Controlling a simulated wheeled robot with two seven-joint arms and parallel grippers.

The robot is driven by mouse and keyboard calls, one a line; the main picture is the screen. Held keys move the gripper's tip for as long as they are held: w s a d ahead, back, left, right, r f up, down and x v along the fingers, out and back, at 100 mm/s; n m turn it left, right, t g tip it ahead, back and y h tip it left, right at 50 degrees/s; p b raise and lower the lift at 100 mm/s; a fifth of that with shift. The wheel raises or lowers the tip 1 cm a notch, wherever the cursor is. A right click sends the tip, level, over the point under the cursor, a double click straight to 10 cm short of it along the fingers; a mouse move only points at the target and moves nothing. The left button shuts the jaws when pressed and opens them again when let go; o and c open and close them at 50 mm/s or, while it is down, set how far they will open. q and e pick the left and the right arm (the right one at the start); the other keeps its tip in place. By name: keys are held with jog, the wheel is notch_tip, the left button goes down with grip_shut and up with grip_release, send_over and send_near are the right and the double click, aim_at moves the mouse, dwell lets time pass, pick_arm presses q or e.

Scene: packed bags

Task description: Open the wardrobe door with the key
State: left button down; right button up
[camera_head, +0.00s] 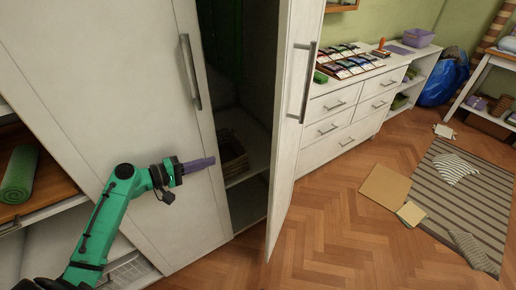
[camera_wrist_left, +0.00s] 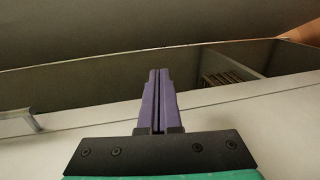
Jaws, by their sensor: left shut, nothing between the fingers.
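The white wardrobe has its right door (camera_head: 294,110) standing ajar, swung out into the room, with a long metal handle (camera_head: 308,82). Its left door (camera_head: 150,100) is closed and has a handle (camera_head: 191,72) near its edge. My left gripper (camera_head: 212,161) is in front of the left door near the opening, with its purple fingers shut and empty. The fingers also show in the left wrist view (camera_wrist_left: 158,100), pointing toward the dark gap. No key is visible in either view. My right gripper is not in view.
A basket (camera_head: 232,152) sits on a shelf inside the wardrobe. A white dresser (camera_head: 345,120) stands right of the open door. Cardboard pieces (camera_head: 385,188) and a striped rug (camera_head: 460,200) lie on the floor. The wooden floor before the open door is clear.

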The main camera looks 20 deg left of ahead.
pick_arm(q)
jog(key=s+d+r+m+h, duration=0.35)
jog(key=d+r, duration=0.25)
jog(key=r, duration=0.4)
jog(key=s+d+p+x, duration=0.1)
jog(key=p+x, duration=0.3)
jog(key=x, duration=0.8)
jog(key=shift+s+d+f+n+g, duration=0.25)
jog(key=shift+f+n+g, duration=0.05)
jog(key=shift+n+g, duration=0.15)
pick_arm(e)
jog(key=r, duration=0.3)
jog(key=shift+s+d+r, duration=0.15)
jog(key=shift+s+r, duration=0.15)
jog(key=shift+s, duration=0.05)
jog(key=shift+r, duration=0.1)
